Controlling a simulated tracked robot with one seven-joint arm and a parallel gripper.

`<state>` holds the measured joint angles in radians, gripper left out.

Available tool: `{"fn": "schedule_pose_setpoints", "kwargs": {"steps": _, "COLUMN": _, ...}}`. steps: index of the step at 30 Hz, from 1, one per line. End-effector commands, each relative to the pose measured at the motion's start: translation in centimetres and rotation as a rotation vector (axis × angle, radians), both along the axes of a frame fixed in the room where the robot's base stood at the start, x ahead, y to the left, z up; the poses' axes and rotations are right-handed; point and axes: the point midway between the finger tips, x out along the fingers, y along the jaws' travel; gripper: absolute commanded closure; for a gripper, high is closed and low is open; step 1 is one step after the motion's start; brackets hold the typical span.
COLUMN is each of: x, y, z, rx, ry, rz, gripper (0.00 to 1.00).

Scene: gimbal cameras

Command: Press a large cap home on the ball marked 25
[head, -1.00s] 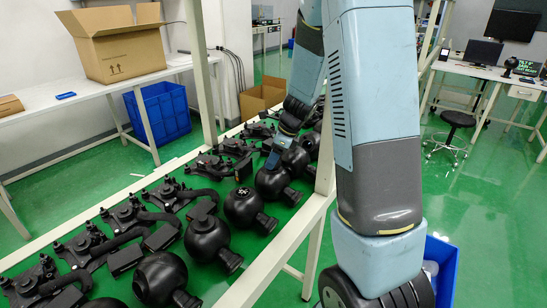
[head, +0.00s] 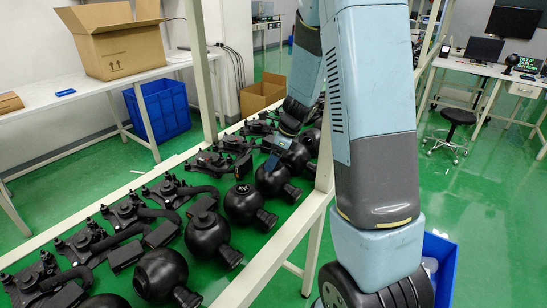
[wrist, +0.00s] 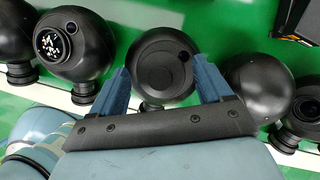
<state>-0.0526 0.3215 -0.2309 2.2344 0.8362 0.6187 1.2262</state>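My gripper (wrist: 160,66) is open in the wrist view, its two blue fingers apart with nothing gripped. A black ball (wrist: 150,92) lies beyond and between the fingers, with a round, flat cap-like disc (wrist: 166,66) on the face toward me and a small dark hole near its edge. I cannot tell whether the fingers touch it. To its left, another ball (wrist: 95,60) has an open round face with pale inner parts. In the head view my gripper (head: 274,154) is over the row of balls, just above one ball (head: 272,180). No number 25 is legible.
More balls (head: 208,236) and dark bracket assemblies (head: 125,212) fill the green-topped bench. A white post (head: 203,80) stands behind, and the bench's pale front rail (head: 285,240) is close. A cardboard box (head: 115,45) sits on the back table.

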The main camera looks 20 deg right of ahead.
Motion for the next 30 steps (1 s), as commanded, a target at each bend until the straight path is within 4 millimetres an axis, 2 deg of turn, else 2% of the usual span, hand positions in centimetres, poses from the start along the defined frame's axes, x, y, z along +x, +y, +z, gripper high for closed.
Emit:
{"fn": "schedule_pose_setpoints", "kwargs": {"steps": 3, "x": 0.0, "y": 0.0, "z": 0.0, "rx": 0.000, "ry": 0.000, "rz": 0.000, "gripper": 0.12}}
{"fn": "schedule_pose_setpoints", "kwargs": {"steps": 11, "x": 0.0, "y": -0.1, "z": 0.2, "rx": 0.000, "ry": -0.001, "rz": 0.000, "gripper": 0.12}}
{"fn": "schedule_pose_setpoints", "kwargs": {"steps": 14, "x": -0.1, "y": -0.4, "z": 1.0, "rx": 0.000, "ry": -0.002, "rz": 0.001, "gripper": 0.12}}
{"fn": "schedule_pose_setpoints", "kwargs": {"steps": 24, "x": -1.0, "y": -2.0, "z": 5.4, "rx": 0.000, "ry": -0.002, "rz": 0.000, "gripper": 0.12}}
{"fn": "schedule_pose_setpoints", "kwargs": {"steps": 30, "x": -1.3, "y": -2.5, "z": 6.7, "rx": 0.000, "ry": -0.001, "rz": 0.000, "gripper": 0.12}}
